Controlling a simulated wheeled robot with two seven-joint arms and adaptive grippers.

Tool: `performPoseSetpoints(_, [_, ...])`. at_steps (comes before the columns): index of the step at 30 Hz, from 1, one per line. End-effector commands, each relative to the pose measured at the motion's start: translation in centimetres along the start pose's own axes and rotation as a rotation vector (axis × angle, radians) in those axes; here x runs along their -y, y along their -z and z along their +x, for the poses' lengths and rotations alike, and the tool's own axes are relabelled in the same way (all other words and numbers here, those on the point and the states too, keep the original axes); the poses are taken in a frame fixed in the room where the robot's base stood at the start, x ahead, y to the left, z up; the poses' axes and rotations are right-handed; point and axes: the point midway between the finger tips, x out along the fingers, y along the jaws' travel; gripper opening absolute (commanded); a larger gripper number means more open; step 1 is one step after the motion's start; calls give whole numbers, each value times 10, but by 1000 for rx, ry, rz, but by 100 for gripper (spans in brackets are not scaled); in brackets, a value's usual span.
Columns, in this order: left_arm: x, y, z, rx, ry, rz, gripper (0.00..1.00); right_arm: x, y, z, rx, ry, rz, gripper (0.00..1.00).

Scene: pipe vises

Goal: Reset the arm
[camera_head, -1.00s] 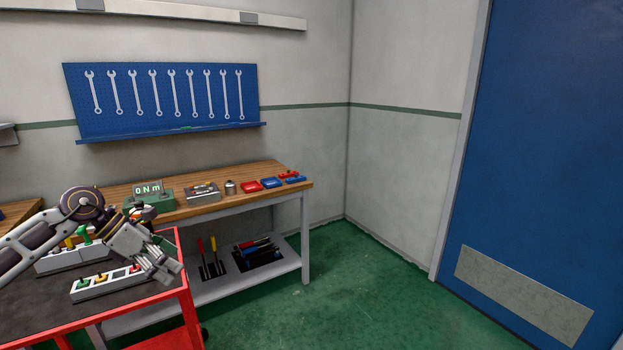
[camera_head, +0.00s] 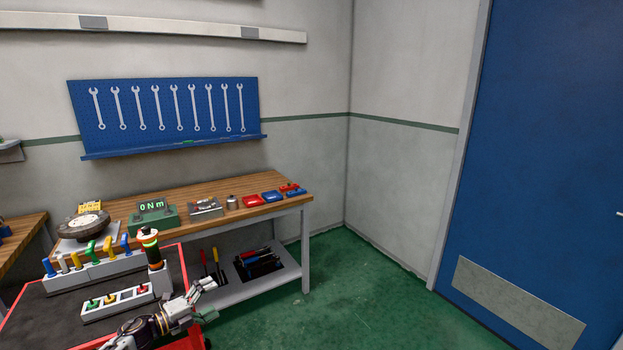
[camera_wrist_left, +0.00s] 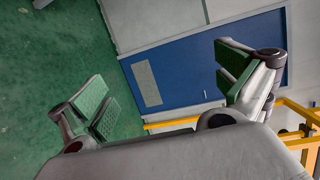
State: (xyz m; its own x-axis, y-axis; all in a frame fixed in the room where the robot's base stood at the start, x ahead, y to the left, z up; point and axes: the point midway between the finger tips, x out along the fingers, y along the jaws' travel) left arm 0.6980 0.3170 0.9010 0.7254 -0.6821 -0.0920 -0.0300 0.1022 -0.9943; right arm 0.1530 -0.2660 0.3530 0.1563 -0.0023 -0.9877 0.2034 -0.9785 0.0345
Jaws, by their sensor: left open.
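My left gripper (camera_head: 204,291) is at the lower middle of the head view, beside the right edge of the red cart (camera_head: 184,266). In the left wrist view my left gripper (camera_wrist_left: 165,85) has its two green-padded fingers wide apart, with nothing between them. Beyond them that view shows green floor and the blue door (camera_wrist_left: 185,65). My right gripper is in neither view.
A workbench (camera_head: 200,215) stands behind. The floor (camera_head: 370,290) at right is clear.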

Motion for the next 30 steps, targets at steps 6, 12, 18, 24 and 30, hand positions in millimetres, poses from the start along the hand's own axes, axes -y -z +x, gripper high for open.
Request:
performPoseSetpoints(6, [-90, 2, -22, 228, -48, -332, 100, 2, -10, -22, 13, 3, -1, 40])
performPoseSetpoints(12, [-170, 22, -53, 409, -110, -577, 100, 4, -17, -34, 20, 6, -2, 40])
performPoseSetpoints(18, [-242, 56, -90, 571, -183, -785, 100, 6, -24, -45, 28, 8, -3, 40])
performPoseSetpoints(24, [-305, 103, -130, 720, -264, -966, 100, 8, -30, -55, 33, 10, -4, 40])
performPoseSetpoints(30, [-358, 158, -173, 859, -349, -1127, 100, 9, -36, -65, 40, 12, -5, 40])
